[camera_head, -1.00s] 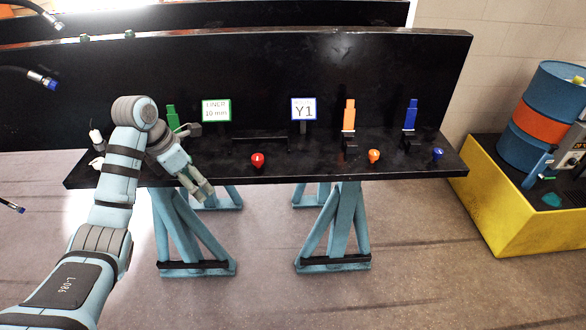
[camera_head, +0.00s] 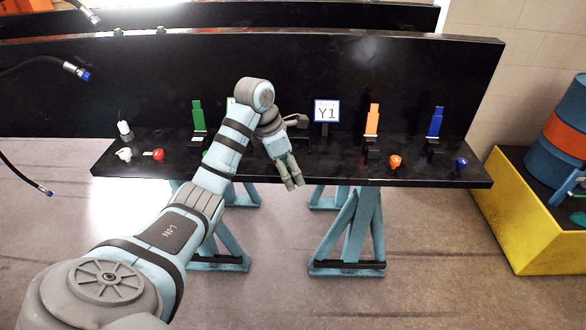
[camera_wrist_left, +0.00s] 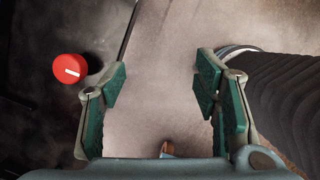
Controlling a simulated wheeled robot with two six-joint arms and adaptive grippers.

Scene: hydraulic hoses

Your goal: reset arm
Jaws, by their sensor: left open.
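My left arm comes in from the lower left in the head view and reaches across the black bench (camera_head: 330,178). My left gripper (camera_head: 294,184) hangs at the bench's front edge, pointing down, its jaws empty. In the left wrist view the gripper (camera_wrist_left: 160,82) has its green-padded fingers spread apart, with only floor between them. A red round knob (camera_wrist_left: 70,68) with a white mark lies to the left of the fingers there, apart from them. My right gripper is not in view.
The bench carries green (camera_head: 198,117), orange (camera_head: 372,120) and blue (camera_head: 436,122) upright pieces, a Y1 sign (camera_head: 327,111), and red (camera_head: 158,155), orange (camera_head: 395,162) and blue (camera_head: 461,164) knobs. Hoses (camera_head: 78,71) hang at left. A yellow bin (camera_head: 530,225) stands right.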

